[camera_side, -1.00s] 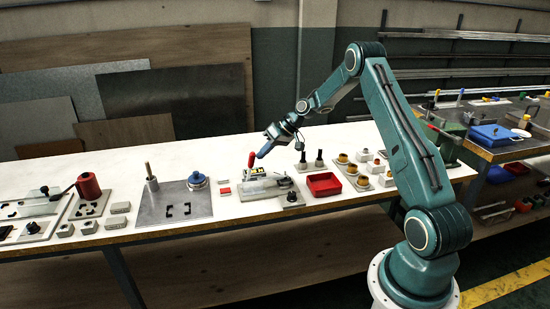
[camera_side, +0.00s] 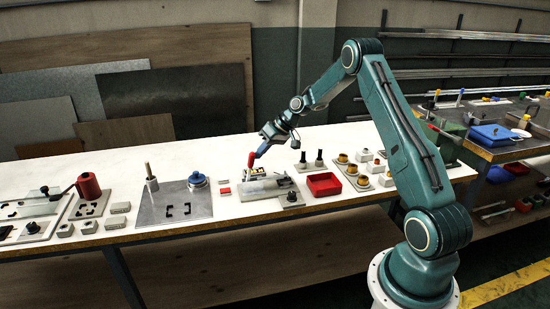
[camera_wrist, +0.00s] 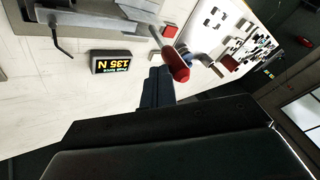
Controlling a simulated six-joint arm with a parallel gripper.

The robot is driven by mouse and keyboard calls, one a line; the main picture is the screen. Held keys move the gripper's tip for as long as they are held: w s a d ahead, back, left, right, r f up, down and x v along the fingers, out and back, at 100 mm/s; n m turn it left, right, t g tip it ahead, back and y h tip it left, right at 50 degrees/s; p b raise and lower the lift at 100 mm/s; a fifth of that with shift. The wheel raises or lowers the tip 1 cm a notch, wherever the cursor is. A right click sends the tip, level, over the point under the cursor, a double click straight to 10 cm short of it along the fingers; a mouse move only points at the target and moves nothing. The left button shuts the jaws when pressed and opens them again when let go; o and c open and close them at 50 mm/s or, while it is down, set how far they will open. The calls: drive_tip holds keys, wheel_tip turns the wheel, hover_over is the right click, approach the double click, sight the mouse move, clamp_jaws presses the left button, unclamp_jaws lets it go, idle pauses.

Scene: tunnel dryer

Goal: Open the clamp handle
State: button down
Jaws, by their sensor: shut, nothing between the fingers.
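The clamp handle (camera_side: 252,159) is a red grip standing up from the clamp fixture on the white bench. In the wrist view its red grip (camera_wrist: 178,66) ends a metal lever that runs up toward the top left. My gripper (camera_side: 261,152) is shut and empty, close beside the top of the red grip in the side view. In the wrist view my gripper's dark fingers (camera_wrist: 157,84) are together just left of the red grip. I cannot tell whether they touch it. The clamp's base plate (camera_side: 265,188) is partly hidden behind other parts.
A force display (camera_wrist: 117,62) reading 135 N stands by the clamp. A red tray (camera_side: 324,184) and small fittings stand to the right. A grey plate (camera_side: 172,210) with a post and a blue-topped part is on the left. Free white bench lies behind the clamp.

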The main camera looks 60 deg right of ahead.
sight(251, 153)
drive_tip(key=shift+w+a+r, duration=0.15)
drive_tip(key=shift+a, duration=0.05)
drive_tip(key=shift+w+a+r+g+h, duration=0.25)
drive_tip(key=shift+w+a+g+h, duration=0.25)
drive_tip(key=shift+w+a+g, duration=0.05)
drive_tip(key=shift+w+a+r+g+h, duration=0.2)
drive_tip(key=shift+w+a+g+h, duration=0.3)
drive_tip(key=shift+g, duration=0.05)
drive_tip(key=w+a+f+g+h, duration=0.1)
drive_tip(key=w+a+g+h, duration=0.1)
drive_tip(key=w+a, duration=0.2)
drive_tip(key=shift+w+a+g+h, duration=0.3)
drive_tip(key=shift+g, duration=0.1)
drive_tip(key=shift+w+a+f+n, duration=0.1)
drive_tip(key=shift+a+n, duration=0.1)
drive_tip(key=shift+n, duration=0.1)
drive_tip(key=shift+d, duration=0.1)
